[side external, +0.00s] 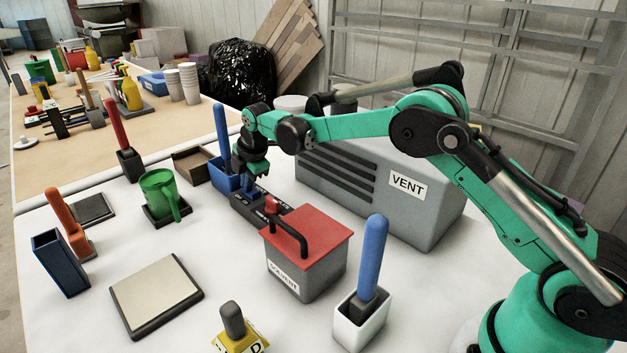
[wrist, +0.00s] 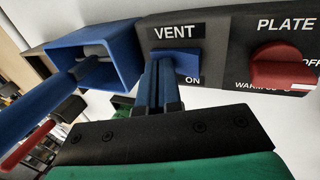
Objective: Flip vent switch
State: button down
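The vent switch (wrist: 188,64) is a blue rocker on a dark control panel (wrist: 215,30), with a VENT label above it and ON printed at its lower right. My gripper (wrist: 161,68) points at the switch, its two blue-padded fingers side by side and shut with nothing seen between them. The fingertips overlap the left part of the rocker in the wrist view; whether they touch it I cannot tell. In the side view, my gripper (side external: 253,176) is low over the panel (side external: 248,207), in front of the grey VENT box (side external: 385,205), and mostly hides the switch.
A red PLATE knob (wrist: 283,66) sits right of the switch. A blue holder (wrist: 125,50) with a blue-handled tool (wrist: 35,108) stands close left. The red-lidded solvent box (side external: 305,260) is near the panel's front end. A green mug (side external: 158,195) stands left.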

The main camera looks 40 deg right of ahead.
jog(key=shift+s, duration=0.1)
jog(key=shift+s, duration=0.7)
jog(key=shift+r, duration=0.15)
jog(key=v, duration=1.4)
jog(key=shift+w, duration=0.7)
